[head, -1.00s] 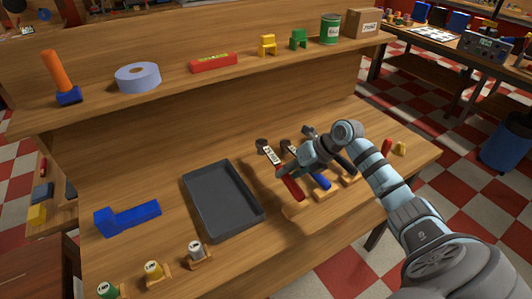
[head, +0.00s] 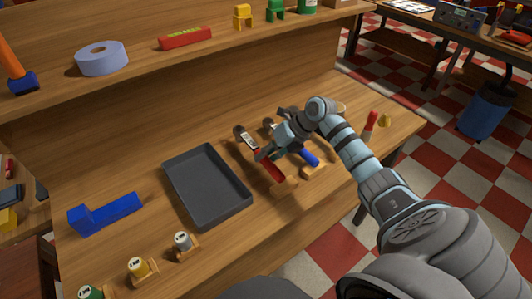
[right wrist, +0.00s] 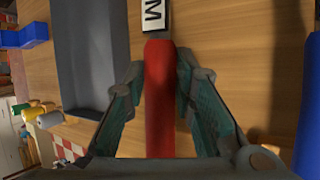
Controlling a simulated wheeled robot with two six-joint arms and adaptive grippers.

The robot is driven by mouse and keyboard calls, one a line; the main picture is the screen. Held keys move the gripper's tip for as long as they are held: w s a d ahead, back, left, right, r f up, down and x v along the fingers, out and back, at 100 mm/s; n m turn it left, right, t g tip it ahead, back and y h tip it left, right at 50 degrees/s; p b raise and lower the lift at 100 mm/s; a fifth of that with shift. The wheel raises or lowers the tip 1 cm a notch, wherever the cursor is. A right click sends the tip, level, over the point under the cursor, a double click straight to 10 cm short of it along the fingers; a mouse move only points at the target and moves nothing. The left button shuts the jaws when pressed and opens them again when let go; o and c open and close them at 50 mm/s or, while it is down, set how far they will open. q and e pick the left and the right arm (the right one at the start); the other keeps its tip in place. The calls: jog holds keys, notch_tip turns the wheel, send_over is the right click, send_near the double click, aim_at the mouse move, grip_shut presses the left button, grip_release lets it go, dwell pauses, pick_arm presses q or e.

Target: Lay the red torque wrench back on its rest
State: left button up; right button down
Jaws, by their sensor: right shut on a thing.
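The red torque wrench (head: 271,171) has a red handle, a white label and a dark round head, which points to the back left. My right gripper (head: 268,156) is shut on its handle. In the right wrist view the red handle (right wrist: 160,95) runs between the two fingers (right wrist: 158,92), with the labelled shaft beyond them. A wooden rest block (head: 285,187) stands at the near end of the handle. I cannot tell whether the handle touches it. My left gripper is not in view.
A blue-handled wrench (head: 309,157) lies close on the right, by another wooden block (head: 314,172). A dark tray (head: 238,214) is on the left. A blue block (head: 105,212) and several labelled small cylinders stand farther left. A shelf (head: 130,90) overhangs the back.

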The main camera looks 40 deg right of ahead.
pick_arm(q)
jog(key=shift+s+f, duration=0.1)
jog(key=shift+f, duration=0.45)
pick_arm(e)
jog(key=shift+s+f, duration=0.1)
jog(key=shift+f, duration=0.5)
jog(key=shift+f+b, duration=0.4)
jog(key=shift+b, duration=0.1)
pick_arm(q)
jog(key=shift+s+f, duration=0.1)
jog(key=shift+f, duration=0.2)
pick_arm(e)
jog(key=c, duration=1.2)
grip_release()
jog(key=shift+c, duration=0.2)
jog(key=v, duration=1.2)
